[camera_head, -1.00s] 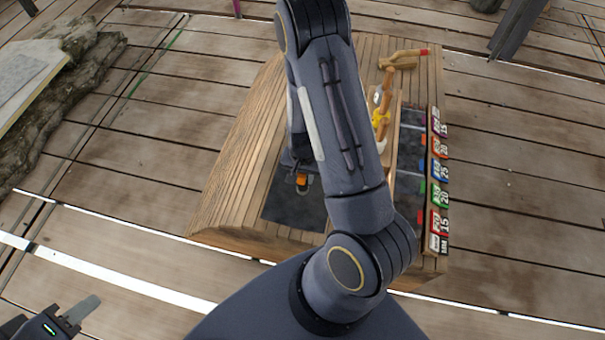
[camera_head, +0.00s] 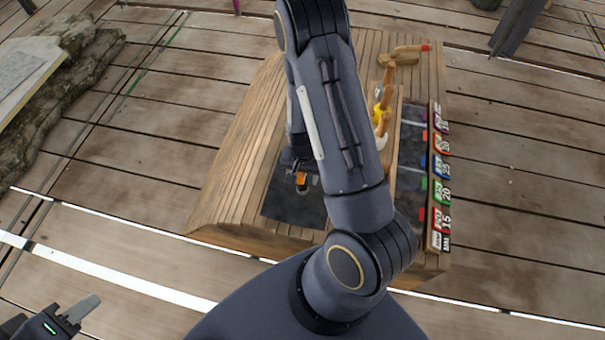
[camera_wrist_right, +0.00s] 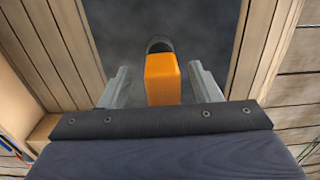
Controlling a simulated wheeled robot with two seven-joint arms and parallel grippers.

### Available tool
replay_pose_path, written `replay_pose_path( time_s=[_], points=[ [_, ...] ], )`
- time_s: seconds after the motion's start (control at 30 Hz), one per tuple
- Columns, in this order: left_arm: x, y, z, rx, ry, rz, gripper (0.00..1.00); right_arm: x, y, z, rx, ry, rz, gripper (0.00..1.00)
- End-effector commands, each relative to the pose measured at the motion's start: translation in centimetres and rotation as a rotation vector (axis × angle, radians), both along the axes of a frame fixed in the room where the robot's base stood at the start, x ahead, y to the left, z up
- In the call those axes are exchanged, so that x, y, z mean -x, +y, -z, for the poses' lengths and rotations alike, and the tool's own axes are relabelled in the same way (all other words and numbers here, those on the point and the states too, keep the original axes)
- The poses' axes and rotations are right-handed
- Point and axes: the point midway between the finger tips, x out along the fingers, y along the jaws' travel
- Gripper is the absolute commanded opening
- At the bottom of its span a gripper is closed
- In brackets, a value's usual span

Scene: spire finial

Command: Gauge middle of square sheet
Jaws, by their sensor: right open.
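A dark grey sheet (camera_head: 285,205) lies on the wooden bench top and is partly hidden by my right arm; it also shows in the right wrist view (camera_wrist_right: 205,32). My right gripper (camera_wrist_right: 162,82) is open above the sheet. An orange block-like tool (camera_wrist_right: 162,80) with a dark rounded end stands between its fingers, with gaps visible on both sides. The orange tool also shows in the head view (camera_head: 301,181). My left gripper (camera_head: 78,312) is at the lower left, away from the bench; its opening is unclear.
The wooden bench (camera_head: 235,165) holds a row of coloured number labels (camera_head: 440,190) along its right side. A yellow tool (camera_head: 381,115) and a wooden piece with a red tip (camera_head: 404,56) lie toward its back right. Rock (camera_head: 75,70) stands at far left.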

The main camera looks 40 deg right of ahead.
Motion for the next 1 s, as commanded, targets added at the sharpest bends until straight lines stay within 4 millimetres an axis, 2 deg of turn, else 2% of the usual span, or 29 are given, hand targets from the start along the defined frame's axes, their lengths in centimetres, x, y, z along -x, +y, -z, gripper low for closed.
replay_pose_path(
  time_s=[0.17, 0.4, 0.53, 0.67, 0.93, 1.0],
  points=[
    [0.0, 0.0, -0.4, 0.0, 0.0, 0.0, 0.36, -0.1, 0.0, -1.1, 0.001, -0.002, -0.001, 0.57],
    [0.0, 0.0, -1.8, 0.0, 0.0, 0.0, 0.36, -0.1, 0.0, -5.4, 0.001, -0.003, -0.001, 0.57],
    [0.0, 0.0, -2.3, 0.0, 0.0, 0.0, 0.36, -0.1, 0.0, -7.0, 0.0, -0.003, -0.001, 0.57],
    [0.0, 0.0, -2.4, 0.0, 0.0, 0.0, 0.36, 0.0, 0.0, -7.8, 0.001, -0.001, 0.0, 0.57],
    [0.0, 0.0, -2.4, 0.0, 0.0, 0.0, 0.36, 0.0, 0.1, -8.0, -0.003, -0.002, -0.001, 0.57],
    [0.0, 0.0, -2.4, 0.0, 0.0, 0.0, 0.36, -0.1, 0.4, -8.7, -0.02, -0.014, -0.006, 0.57]
  ],
)
